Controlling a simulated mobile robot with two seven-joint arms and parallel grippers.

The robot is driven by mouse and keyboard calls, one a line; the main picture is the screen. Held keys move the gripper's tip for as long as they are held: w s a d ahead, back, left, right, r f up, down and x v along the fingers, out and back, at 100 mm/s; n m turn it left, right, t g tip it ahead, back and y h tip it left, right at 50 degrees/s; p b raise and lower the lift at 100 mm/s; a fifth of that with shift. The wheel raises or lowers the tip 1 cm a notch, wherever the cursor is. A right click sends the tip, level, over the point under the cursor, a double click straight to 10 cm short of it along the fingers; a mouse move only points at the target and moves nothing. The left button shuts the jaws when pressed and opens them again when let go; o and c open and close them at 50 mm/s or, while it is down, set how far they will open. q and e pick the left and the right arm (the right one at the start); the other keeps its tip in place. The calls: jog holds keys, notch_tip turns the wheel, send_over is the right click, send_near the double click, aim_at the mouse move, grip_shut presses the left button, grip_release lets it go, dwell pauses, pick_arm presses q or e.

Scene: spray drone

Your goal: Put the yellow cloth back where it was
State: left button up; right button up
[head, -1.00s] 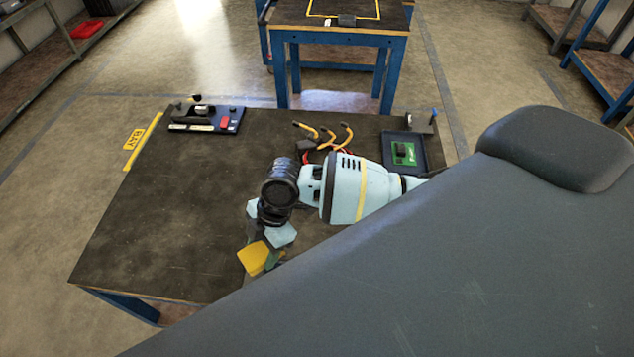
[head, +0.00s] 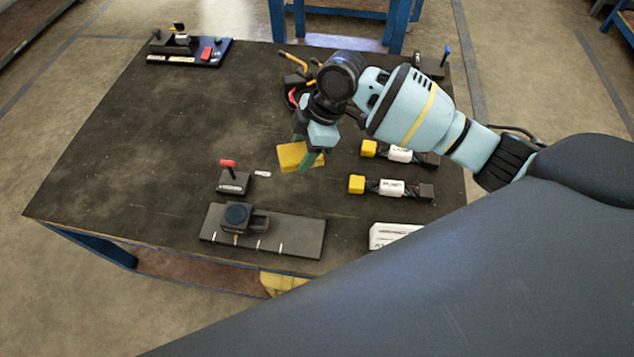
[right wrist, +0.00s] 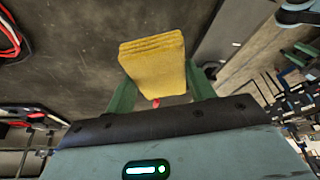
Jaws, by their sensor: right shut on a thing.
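The yellow cloth (head: 294,156) is a folded pad. My right gripper (head: 309,159) is shut on it and holds it over the middle of the table. In the right wrist view the cloth (right wrist: 153,66) sits between the two green fingers of the gripper (right wrist: 160,88), with its folded layers showing at one edge. Whether the cloth touches the tabletop cannot be told. My left gripper is not in view.
The dark table (head: 130,150) is bare on its left side. Near its front stand a red-handled block (head: 234,182) and a grey plate (head: 300,238) with a device. Yellow-ended connectors (head: 390,187) lie to the right. Something yellow (head: 283,283) shows below the front edge.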

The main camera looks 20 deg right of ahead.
jog(key=shift+w+d+r, duration=0.1)
jog(key=shift+d, duration=0.2)
jog(key=shift+f, duration=0.25)
send_over(303, 182)
jog(key=f, duration=0.4)
jog(key=d+f+b, duration=0.1)
jog(key=shift+f, duration=2.25)
jog(key=shift+f+b, duration=0.35)
jog(key=shift+f, duration=0.05)
